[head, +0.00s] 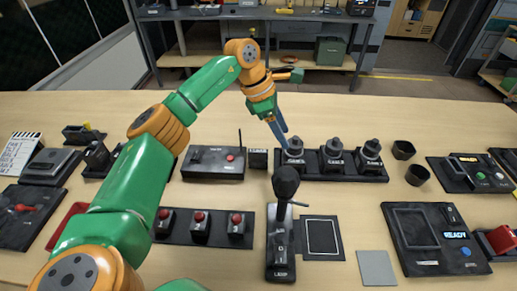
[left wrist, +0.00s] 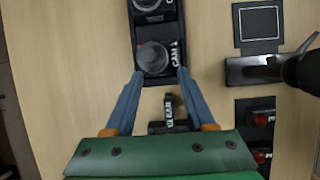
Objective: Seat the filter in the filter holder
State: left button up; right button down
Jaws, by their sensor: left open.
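My left gripper (head: 284,138) is open and points down at the left end of the camera row. In the left wrist view its fingertips (left wrist: 160,72) lie to either side of the near edge of the dark round piece labelled CAM A (left wrist: 152,58), with nothing seen held. A small black block with a white label (head: 257,158) stands just left of that row; it shows between the fingers in the left wrist view (left wrist: 168,114). A flat grey square (head: 377,267) lies at the front. I cannot tell which piece is the filter or its holder. The right gripper is not in view.
A black control box with an antenna (head: 213,163) stands left of the gripper. A tall black lever (head: 285,190) rises in front. Two dark cups (head: 404,149) (head: 417,175) stand right of the row. Bare wood (head: 380,110) lies behind.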

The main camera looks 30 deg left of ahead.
aim_at(257, 151)
pick_arm(q)
jog(key=s+a+y, duration=0.1)
jog(key=s+a+f+g+y, duration=0.1)
jog(key=a, duration=0.1)
jog(key=s+a+f+g, duration=0.1)
jog(key=a, duration=0.1)
jog(key=shift+s+f+y, duration=0.15)
jog(key=shift+s+y, duration=0.1)
jog(key=shift+y, duration=0.15)
notch_tip(257, 151, down, 7)
jog(key=shift+w+r+p, duration=0.1)
jog(key=shift+w+p, duration=0.05)
jog(key=shift+p, duration=1)
jog(key=shift+d, duration=0.1)
grip_shut()
